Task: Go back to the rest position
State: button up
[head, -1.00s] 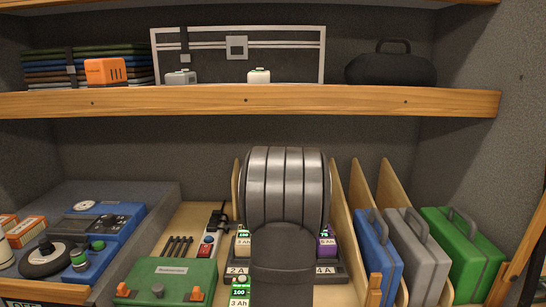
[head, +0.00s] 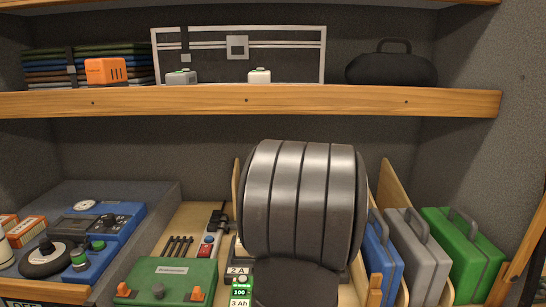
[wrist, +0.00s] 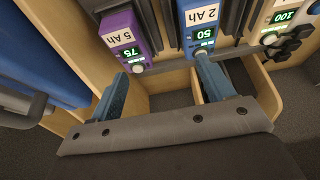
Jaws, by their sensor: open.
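In the wrist view my gripper (wrist: 162,92) is open, its two blue fingers apart with nothing between them. A purple battery (wrist: 125,42) labelled 5 Ah and 75 sits ahead of the left finger. A blue battery (wrist: 199,28) labelled 2 Ah and 50 sits ahead of the right finger; that finger overlaps its lower end, and I cannot tell if they touch. A battery with a green 100 display (wrist: 282,18) is at the upper right.
Wooden dividers (head: 393,185) and blue, grey (head: 418,252) and green cases (head: 463,250) stand right of my arm. A green box (head: 168,280) and a power strip (head: 209,240) are at left. The upper shelf edge (head: 250,103) runs above my arm.

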jog(key=w+a+f, duration=0.1)
jog(key=w+a, duration=0.2)
jog(key=a, duration=1.4)
jog(key=w+a+f, duration=0.2)
jog(key=a, duration=1.5)
jog(key=shift+w, duration=0.4)
jog(key=shift+o, duration=0.5)
jog(key=o, duration=0.3)
jog(key=shift+s+r, duration=0.1)
jog(key=shift+r, duration=0.15)
jog(key=shift+o, duration=0.9)
jog(key=s+d+r, duration=0.1)
jog(key=s+r, duration=0.3)
jog(key=r, duration=0.2)
jog(key=shift+d, duration=0.2)
jog(key=x, duration=0.9)
jog(key=shift+f, duration=0.2)
